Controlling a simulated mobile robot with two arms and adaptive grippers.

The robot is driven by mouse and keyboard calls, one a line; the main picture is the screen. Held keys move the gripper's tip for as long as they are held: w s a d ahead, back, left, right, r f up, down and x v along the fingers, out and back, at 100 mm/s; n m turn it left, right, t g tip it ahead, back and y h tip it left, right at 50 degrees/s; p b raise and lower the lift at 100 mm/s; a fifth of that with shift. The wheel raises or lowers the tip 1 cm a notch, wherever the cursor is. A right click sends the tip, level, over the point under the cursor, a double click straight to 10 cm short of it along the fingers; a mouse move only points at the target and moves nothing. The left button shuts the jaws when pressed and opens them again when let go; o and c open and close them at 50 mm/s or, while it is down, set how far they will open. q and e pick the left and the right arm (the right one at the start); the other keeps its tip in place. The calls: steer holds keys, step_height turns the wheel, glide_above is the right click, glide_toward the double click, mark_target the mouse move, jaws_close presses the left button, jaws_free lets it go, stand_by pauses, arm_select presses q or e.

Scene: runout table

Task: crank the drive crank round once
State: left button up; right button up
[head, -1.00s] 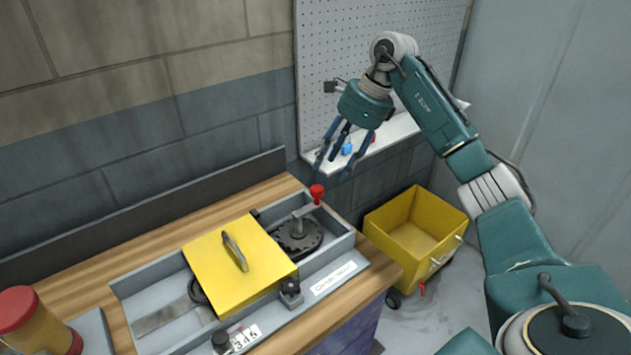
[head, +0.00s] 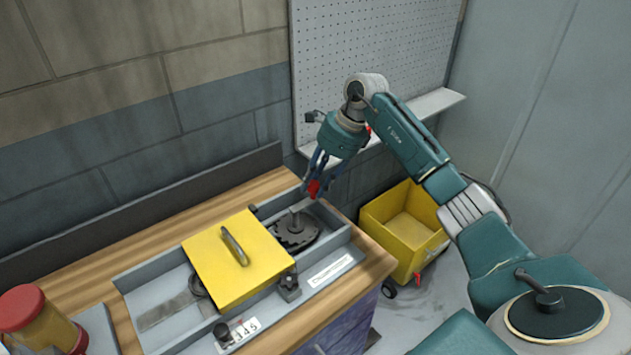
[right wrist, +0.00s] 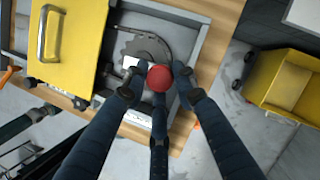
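The drive crank has a red knob (head: 314,188) on a grey arm (head: 303,204), above a dark toothed wheel (head: 297,230) at the right end of the grey runout table (head: 340,240). My right gripper (head: 322,186) points down at the knob, with its blue fingers around it. In the right wrist view the red knob (right wrist: 159,78) lies between the open fingertips (right wrist: 157,82). The fingers are spread, and I see no clear grip on the knob. My left gripper is not in view.
A yellow cover (head: 225,265) with a handle sits on the table's middle. A yellow cart (head: 385,235) stands on the floor to the right. A red-lidded jar (head: 40,320) is at the left. A pegboard with a shelf (head: 435,104) is behind my right arm.

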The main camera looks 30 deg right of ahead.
jaws_close()
